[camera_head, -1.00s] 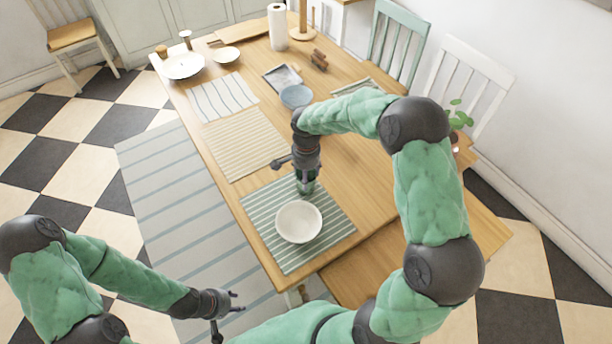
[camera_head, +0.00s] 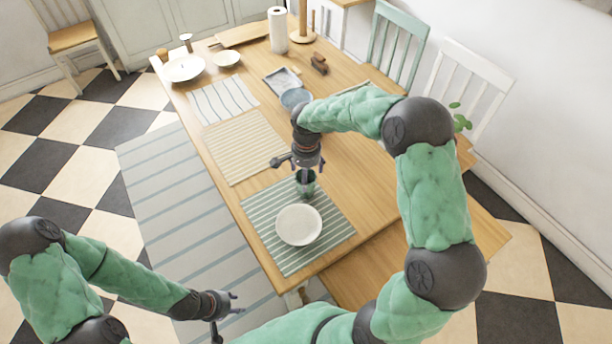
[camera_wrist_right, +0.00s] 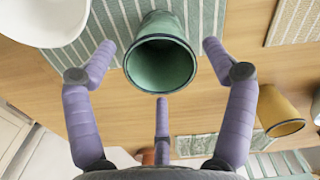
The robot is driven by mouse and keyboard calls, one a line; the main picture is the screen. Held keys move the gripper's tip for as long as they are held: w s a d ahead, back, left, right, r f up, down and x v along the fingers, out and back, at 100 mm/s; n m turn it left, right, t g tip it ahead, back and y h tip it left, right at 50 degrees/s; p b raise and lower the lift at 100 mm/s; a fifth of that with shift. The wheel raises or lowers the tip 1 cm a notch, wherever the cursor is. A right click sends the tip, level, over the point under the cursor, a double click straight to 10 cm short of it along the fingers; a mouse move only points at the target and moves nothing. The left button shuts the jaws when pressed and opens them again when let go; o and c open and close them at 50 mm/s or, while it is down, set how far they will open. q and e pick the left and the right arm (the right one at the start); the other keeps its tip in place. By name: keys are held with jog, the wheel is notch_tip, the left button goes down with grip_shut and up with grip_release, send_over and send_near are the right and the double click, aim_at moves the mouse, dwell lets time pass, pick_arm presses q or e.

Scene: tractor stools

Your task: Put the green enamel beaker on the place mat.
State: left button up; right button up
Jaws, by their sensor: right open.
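The green enamel beaker (camera_head: 306,186) stands upright on the far part of the green striped place mat (camera_head: 262,222), behind a white bowl. In the right wrist view the beaker (camera_wrist_right: 160,55) shows its open mouth, with mat stripes (camera_wrist_right: 98,40) beside it. My right gripper (camera_head: 307,166) is open just above the beaker. In the wrist view its purple fingers (camera_wrist_right: 160,75) are spread around the beaker's rim, with gaps at both sides. My left gripper (camera_head: 228,314) is open and empty, off the table at the lower left.
The white bowl (camera_head: 299,225) sits on the same mat, close to the beaker. A yellow cup (camera_wrist_right: 282,112) shows in the wrist view. A tan mat (camera_head: 243,145), blue bowl (camera_head: 295,98), grey tray (camera_head: 281,79) and paper towel roll (camera_head: 277,30) are further back. Bare wood lies right of the mat.

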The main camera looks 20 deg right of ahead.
notch_tip(320, 180, up, 10)
jog(key=p, duration=0.2)
jog(key=shift+p, duration=0.3)
